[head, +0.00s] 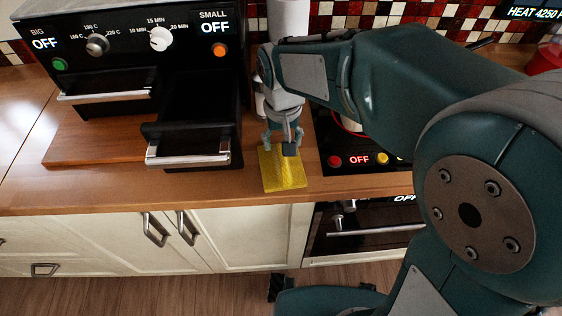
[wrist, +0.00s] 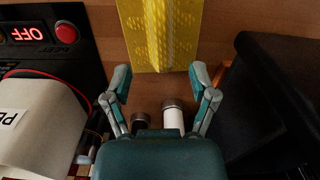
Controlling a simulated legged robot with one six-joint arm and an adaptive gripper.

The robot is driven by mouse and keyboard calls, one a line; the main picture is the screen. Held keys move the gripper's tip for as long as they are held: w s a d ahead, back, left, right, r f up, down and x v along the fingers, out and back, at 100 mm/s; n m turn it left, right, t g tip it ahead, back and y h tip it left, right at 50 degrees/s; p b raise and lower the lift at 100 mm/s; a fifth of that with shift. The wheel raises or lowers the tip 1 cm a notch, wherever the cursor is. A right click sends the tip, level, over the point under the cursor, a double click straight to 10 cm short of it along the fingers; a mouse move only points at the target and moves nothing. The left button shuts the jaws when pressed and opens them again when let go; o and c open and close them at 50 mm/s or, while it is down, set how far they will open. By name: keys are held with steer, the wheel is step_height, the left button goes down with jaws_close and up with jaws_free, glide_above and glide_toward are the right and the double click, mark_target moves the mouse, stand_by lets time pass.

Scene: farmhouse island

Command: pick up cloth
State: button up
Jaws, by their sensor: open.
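A yellow cloth (head: 282,174) lies on the wooden counter near its front edge, between the black oven and the cooktop. It has a raised fold along its middle. In the wrist view the cloth (wrist: 160,35) is at the top centre, with the fold pointing between my fingers. My gripper (head: 283,143) is above the back end of the cloth. In the wrist view my gripper (wrist: 159,80) is open with nothing between its fingers. I cannot tell whether a fingertip touches the cloth.
A black double oven (head: 118,60) stands left, its small drawer (head: 190,152) pulled open close beside my gripper. A cooktop with red and yellow buttons (head: 355,160) is to the right. In the wrist view a white container (wrist: 40,125) and a white cylinder (wrist: 173,115) stand near my gripper.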

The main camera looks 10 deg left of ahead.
mark_target(281, 157)
steer(key=shift+w+a+f, duration=0.1)
steer(key=shift+f, duration=1.5)
steer(key=shift+w+a+f, duration=0.1)
steer(key=shift+f, duration=1.45)
jaws_close()
